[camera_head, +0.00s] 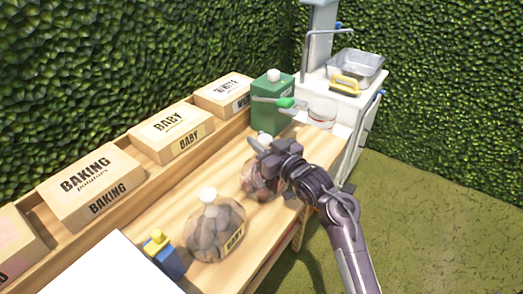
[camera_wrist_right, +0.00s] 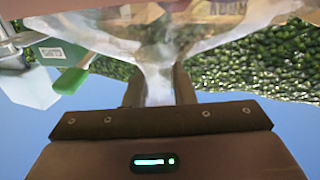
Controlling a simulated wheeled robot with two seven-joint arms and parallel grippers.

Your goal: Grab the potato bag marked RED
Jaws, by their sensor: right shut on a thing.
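My right gripper (camera_head: 272,150) is shut on the neck of a clear bag of reddish potatoes (camera_head: 256,184) over the wooden table. In the right wrist view the gripper (camera_wrist_right: 158,90) pinches the bag's gathered clear plastic (camera_wrist_right: 150,42) between its fingers. The held bag's label is not readable, and the gripper partly hides the bag. I cannot tell whether the bag touches the table. Another clear potato bag (camera_head: 213,226), labelled BABY, stands on the table nearer the front left. My left gripper is not in view.
Cardboard boxes marked BAKING (camera_head: 88,185) and BABY (camera_head: 172,130) line the back of the wooden table (camera_head: 180,195). A green container (camera_head: 271,103) stands behind the held bag. A blue and yellow object (camera_head: 166,254) is at front left. A white sink unit (camera_head: 340,100) is at far right.

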